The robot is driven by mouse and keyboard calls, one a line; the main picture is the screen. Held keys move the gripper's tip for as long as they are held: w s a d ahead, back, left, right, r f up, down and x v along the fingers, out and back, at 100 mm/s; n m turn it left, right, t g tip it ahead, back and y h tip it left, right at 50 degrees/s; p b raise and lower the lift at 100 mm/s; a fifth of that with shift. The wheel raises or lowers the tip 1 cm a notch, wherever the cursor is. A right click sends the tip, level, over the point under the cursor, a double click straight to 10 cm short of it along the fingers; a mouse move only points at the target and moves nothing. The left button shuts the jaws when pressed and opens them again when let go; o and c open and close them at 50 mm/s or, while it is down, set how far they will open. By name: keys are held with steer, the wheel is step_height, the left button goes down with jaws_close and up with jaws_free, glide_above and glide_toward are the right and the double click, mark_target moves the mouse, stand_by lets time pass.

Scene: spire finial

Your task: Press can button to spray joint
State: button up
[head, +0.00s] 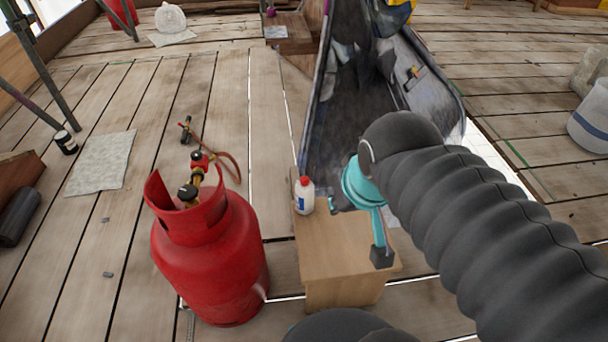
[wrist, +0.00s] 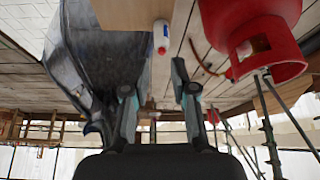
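A small white can (head: 304,199) with a red top and a blue label stands upright near the left edge of a wooden box (head: 340,245). It also shows in the wrist view (wrist: 160,38), which looks upside down. My gripper (head: 358,230) is over the box, right of the can and apart from it. In the wrist view its two fingers (wrist: 154,80) are spread with nothing between them. The dark grey metal spire (head: 345,120) lies behind the box. I cannot make out the joint on it or a separate button on the can.
A red gas cylinder (head: 215,260) with a valve and hose stands left of the box. A grey cloth (head: 100,163) lies on the plank floor at the left. A white bucket (head: 592,120) stands at the right. Planks between cloth and cylinder are mostly clear.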

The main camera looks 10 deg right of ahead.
steer(key=shift+w+f+g, duration=0.25)
steer(key=shift+w+f, duration=0.15)
steer(key=shift+f, duration=0.2)
steer(key=shift+w+f+g, duration=0.25)
steer(key=shift+w+f, duration=0.15)
steer(key=shift+f, duration=0.15)
jaws_close()
steer(key=m+g+b, duration=0.3)
steer(key=m+g, duration=0.1)
steer(key=m, duration=1.5)
glide_above(305, 178)
steer(key=shift+a+f, duration=0.1)
steer(key=shift+f, duration=1.9)
steer(key=shift+f, duration=0.1)
step_height(305, 178, down, 14)
steer(key=shift+r+b, duration=0.1)
steer(key=shift+b, duration=1)
